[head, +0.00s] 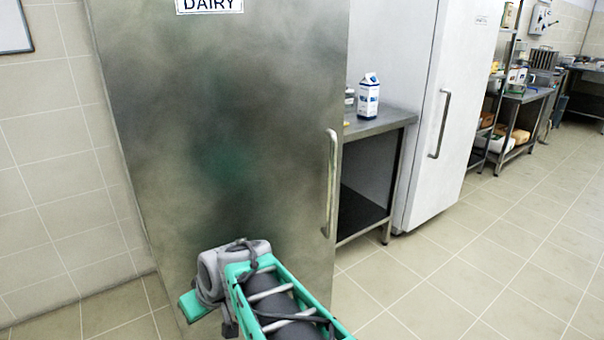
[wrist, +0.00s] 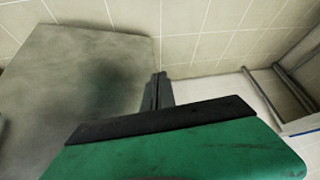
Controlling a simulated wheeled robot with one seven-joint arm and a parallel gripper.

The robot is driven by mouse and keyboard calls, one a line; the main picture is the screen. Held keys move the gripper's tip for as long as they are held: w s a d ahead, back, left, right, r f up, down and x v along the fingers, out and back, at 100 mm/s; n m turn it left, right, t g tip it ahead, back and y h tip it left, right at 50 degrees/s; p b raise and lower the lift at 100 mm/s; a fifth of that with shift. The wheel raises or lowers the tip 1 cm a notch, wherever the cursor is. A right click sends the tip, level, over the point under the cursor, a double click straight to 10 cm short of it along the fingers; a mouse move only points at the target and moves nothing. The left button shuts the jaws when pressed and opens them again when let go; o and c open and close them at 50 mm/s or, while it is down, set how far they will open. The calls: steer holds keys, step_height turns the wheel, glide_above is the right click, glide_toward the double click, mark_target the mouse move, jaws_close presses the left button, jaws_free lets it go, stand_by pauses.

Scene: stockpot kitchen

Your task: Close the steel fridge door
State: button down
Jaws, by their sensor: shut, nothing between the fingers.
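The steel fridge door (head: 220,130) is a tall grey panel with a DAIRY sign (head: 209,4) at its top. Its vertical bar handle (head: 331,185) is near the right edge. The fridge interior is not visible, and I cannot tell how far the door is open. My green and grey arm is in front of the door's lower part in the head view; the fingers are hidden there. In the wrist view my gripper (wrist: 158,88) is shut and empty, its fingers beside the edge of the grey door panel (wrist: 75,75). I cannot tell whether they touch it.
A steel table (head: 380,122) with a milk carton (head: 368,95) on it stands right of the door. A white fridge (head: 455,90) with a bar handle is beyond it. Stocked shelves (head: 515,110) are farther back. The tiled floor (head: 470,265) at the right is clear.

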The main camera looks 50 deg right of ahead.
steer(key=w+d+r+t, duration=0.2)
steer(key=w+d, duration=0.2)
steer(key=d, duration=0.4)
steer(key=m+t+h+b, duration=0.1)
steer(key=m+t+h, duration=0.4)
steer(key=t+h, duration=0.35)
glide_toward(314, 169)
steer(key=shift+g+h, duration=0.45)
steer(key=x, duration=0.4)
steer(key=b+x, duration=0.1)
steer(key=x, duration=0.2)
steer(key=shift+w+a+r, duration=0.1)
steer(key=shift+a+r, duration=0.15)
steer(key=shift+a, duration=0.05)
